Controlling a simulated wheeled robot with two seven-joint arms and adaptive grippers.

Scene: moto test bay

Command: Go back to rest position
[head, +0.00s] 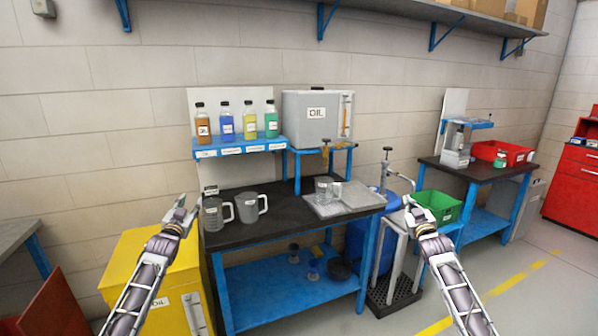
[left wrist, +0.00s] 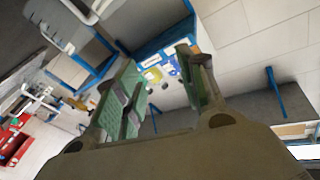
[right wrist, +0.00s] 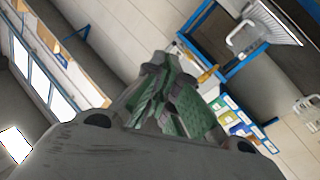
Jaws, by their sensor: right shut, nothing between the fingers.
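My left gripper (head: 181,212) is raised in front of the left end of the black workbench, near the yellow cabinet. In the left wrist view its two green-padded fingers (left wrist: 158,95) stand apart with nothing between them. My right gripper (head: 413,212) is raised in front of the green bin, to the right of the black workbench. In the right wrist view its green-padded fingers (right wrist: 172,98) are together and hold nothing. Both grippers point up and away from me and appear clear of the furniture.
The black workbench (head: 290,215) carries jugs (head: 250,207) and a tray (head: 360,196). Bottles (head: 227,122) stand on its blue shelf beside a grey oil tank (head: 315,117). A yellow cabinet (head: 130,262) is at left, a green bin (head: 440,204) at right. Floor at lower right is clear.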

